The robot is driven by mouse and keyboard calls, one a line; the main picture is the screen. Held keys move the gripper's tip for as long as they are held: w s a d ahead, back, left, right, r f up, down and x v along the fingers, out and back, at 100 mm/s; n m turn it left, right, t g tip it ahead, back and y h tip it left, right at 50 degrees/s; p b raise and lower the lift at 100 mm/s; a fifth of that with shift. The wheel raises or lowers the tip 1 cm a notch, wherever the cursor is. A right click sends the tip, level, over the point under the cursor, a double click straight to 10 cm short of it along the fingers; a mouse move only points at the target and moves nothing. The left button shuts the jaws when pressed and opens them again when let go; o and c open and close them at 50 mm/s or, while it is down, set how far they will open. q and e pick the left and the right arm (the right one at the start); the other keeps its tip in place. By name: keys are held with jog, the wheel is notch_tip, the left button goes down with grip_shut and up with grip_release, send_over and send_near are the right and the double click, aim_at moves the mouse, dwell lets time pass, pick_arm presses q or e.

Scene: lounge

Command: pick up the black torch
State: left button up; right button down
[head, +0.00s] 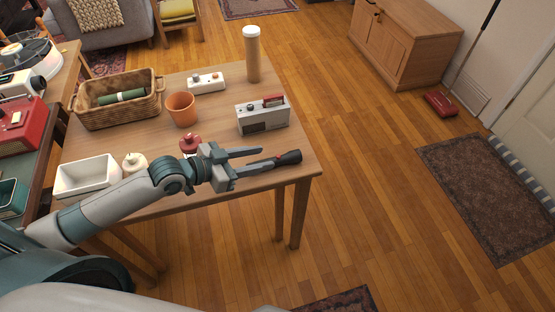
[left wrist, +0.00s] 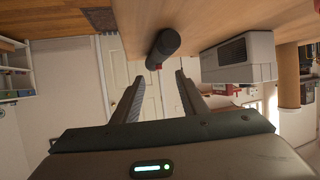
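The black torch (head: 287,158) lies near the front right corner of the wooden table (head: 222,117). It has a dark, wide head and a small red part. My left gripper (head: 263,157) is open and empty, its fingers pointing right, close to the torch. Part of the torch's body is hard to make out beside the fingers. My right gripper is not in view.
A grey radio (head: 263,117) stands behind the torch, and it also shows in the left wrist view (left wrist: 238,58). A dark red object (head: 190,142) stands behind my gripper. An orange cup (head: 182,108), a wicker basket (head: 90,115) and a white bin (head: 86,178) are further left.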

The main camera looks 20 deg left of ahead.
aim_at(277, 157)
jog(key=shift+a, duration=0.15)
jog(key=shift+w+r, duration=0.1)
pick_arm(q)
jog(key=shift+w+d+f, duration=0.25)
jog(key=shift+w+d, duration=0.1)
jog(key=p+x, duration=0.1)
jog(key=x, duration=0.2)
jog(key=shift+s+f, duration=0.1)
jog(key=shift+s, duration=0.05)
jog(key=shift+w+d+f, duration=0.25)
jog(key=shift+w+d, duration=0.1)
jog(key=shift+d, duration=0.05)
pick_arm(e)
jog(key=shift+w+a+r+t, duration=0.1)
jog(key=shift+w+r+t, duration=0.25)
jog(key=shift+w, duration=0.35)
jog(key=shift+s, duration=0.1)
